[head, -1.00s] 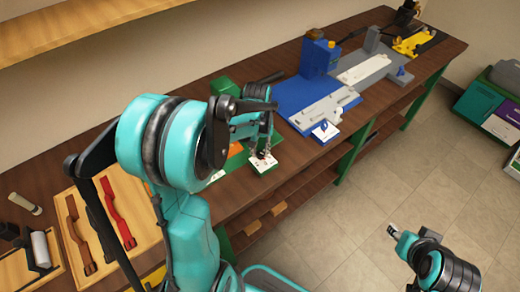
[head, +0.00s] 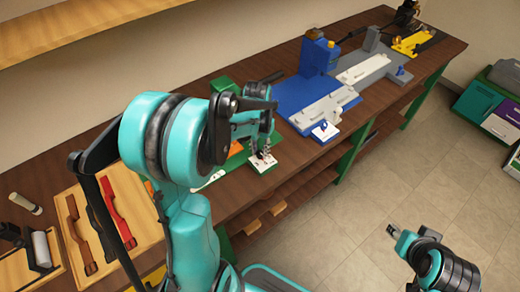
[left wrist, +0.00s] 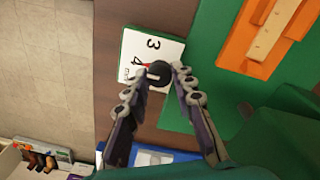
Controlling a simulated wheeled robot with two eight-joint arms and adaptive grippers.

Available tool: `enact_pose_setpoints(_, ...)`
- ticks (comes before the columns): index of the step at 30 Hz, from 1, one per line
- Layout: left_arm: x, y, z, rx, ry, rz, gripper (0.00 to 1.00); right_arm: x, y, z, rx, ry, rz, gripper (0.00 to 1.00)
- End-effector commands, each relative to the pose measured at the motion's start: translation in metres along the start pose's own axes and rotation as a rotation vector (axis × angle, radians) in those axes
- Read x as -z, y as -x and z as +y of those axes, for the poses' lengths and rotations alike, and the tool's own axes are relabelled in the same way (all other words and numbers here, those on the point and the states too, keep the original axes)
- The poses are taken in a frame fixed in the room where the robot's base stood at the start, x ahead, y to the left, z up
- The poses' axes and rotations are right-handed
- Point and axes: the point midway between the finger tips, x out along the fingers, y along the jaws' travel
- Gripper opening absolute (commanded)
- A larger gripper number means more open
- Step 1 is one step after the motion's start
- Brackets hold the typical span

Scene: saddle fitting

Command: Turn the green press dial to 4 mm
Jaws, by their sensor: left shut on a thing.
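The green press (head: 240,170) is partly hidden behind my left arm in the head view. Its white dial plate (head: 264,165) sits at its front corner. In the left wrist view the dial plate (left wrist: 140,42) shows a 3, a 4 and "mm". The dark round dial knob (left wrist: 158,73) has a red mark on its side toward the 4; its exact setting is hard to read. My left gripper (left wrist: 161,76) is shut on the knob, one finger on each side. It also shows over the plate in the head view (head: 264,152). My right gripper (head: 393,230) hangs empty over the floor.
An orange part (left wrist: 262,40) lies on the press's green base. A blue press (head: 295,100) and a grey one (head: 380,66) stand further along the bench. A wooden tray (head: 84,265) with straps lies at left.

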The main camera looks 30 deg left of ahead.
Motion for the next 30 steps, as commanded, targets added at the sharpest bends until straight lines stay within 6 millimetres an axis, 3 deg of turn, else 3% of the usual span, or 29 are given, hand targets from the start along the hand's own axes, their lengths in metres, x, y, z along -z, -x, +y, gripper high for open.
enact_pose_setpoints(7,-0.001,0.0,0.0,0.0,0.001,-0.001,0.0,0.0,0.0,0.0,0.0,0.0,0.0,0.4)
enact_pose_setpoints(8,-0.001,0.0,0.0,0.0,0.001,-0.001,0.33,0.0,0.0,0.0,0.0,0.0,0.0,0.4)
enact_pose_setpoints(9,-0.001,0.0,0.0,0.0,0.001,-0.001,0.43,0.0,0.0,0.0,0.0,0.0,0.0,0.4)
enact_pose_setpoints(10,-0.001,0.0,0.0,0.0,0.001,-0.001,0.46,0.0,0.0,0.0,0.0,0.0,0.0,0.4)
enact_pose_setpoints(21,0.0,0.005,0.0,0.0,0.001,0.0,0.46,0.0,0.0,0.0,0.0,0.0,0.0,0.4)
enact_pose_setpoints(25,0.0,0.025,0.0,0.0,0.001,0.0,0.46,0.0,0.0,0.0,0.0,0.0,0.0,0.4)
enact_pose_setpoints(30,-0.001,0.063,0.0,0.0,0.001,-0.001,0.46,0.0,0.0,0.0,0.0,0.0,0.0,0.4)
